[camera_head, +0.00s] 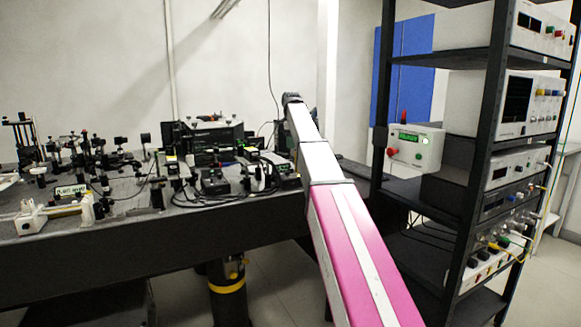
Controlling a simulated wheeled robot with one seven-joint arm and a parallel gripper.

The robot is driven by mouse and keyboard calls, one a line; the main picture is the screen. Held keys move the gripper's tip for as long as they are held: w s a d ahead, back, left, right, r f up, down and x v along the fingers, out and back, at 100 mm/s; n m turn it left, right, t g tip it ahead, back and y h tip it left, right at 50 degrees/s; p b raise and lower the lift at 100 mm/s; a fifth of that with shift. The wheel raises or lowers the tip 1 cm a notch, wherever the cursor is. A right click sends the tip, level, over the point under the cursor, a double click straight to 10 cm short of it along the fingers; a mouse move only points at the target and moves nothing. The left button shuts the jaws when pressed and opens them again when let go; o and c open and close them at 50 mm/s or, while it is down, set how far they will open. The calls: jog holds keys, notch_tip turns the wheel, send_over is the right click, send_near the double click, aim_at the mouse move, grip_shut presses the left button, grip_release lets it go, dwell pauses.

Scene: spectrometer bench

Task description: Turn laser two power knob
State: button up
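Which knob belongs to laser two I cannot tell; no label is legible. A small pale control box (415,147) with a lit green display, red buttons and a green one is fixed to the left side of the rack. Lower on the rack, an instrument with several dark and coloured knobs (487,256) shows at an angle. My pink and white arm reaches up from the bottom middle to a dark joint near the optical bench's back edge. My gripper cannot be made out.
A black rack (482,125) with several instruments stands at the right, cables hanging inside it. A dark optical bench (130,248) crowded with optics and small boxes fills the left. Grey floor shows between bench and rack, partly behind my arm.

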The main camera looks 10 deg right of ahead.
notch_tip(320, 180, down, 11)
jog(key=shift+r, duration=0.2)
dwell(0.3)
grip_shut()
